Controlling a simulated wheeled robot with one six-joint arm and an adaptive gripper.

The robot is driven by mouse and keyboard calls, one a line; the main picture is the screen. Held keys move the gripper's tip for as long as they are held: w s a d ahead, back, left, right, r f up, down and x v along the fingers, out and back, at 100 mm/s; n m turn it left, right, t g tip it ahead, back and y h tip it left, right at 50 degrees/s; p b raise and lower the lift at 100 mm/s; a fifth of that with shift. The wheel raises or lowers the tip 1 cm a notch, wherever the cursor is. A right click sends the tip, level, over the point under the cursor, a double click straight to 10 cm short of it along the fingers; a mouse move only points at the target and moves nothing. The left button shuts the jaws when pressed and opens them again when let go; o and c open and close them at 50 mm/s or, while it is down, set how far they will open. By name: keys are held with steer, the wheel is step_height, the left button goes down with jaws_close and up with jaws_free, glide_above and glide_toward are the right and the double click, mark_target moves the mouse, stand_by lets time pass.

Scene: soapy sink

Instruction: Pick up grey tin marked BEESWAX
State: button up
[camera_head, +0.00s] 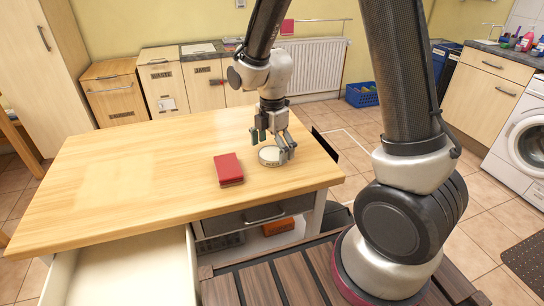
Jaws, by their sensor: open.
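A small round grey tin (269,155) with a pale lid lies flat on the wooden table near its right end. Its marking is too small to read. My gripper (272,147) is just above and around the tin, pointing down, with its fingers apart. One finger is over the tin's right side and another is behind its left side. I cannot tell whether any finger touches the tin. Part of the tin's right edge is hidden by a finger.
A red box-like object (228,168) lies close to the tin's left. The left of the wooden table (110,180) is bare. An open drawer (125,275) juts out at the front. An orange item (278,227) lies on the shelf below.

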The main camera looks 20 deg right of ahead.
steer(key=shift+f, duration=0.4)
steer(key=c, duration=1.2)
steer(key=shift+o, duration=0.2)
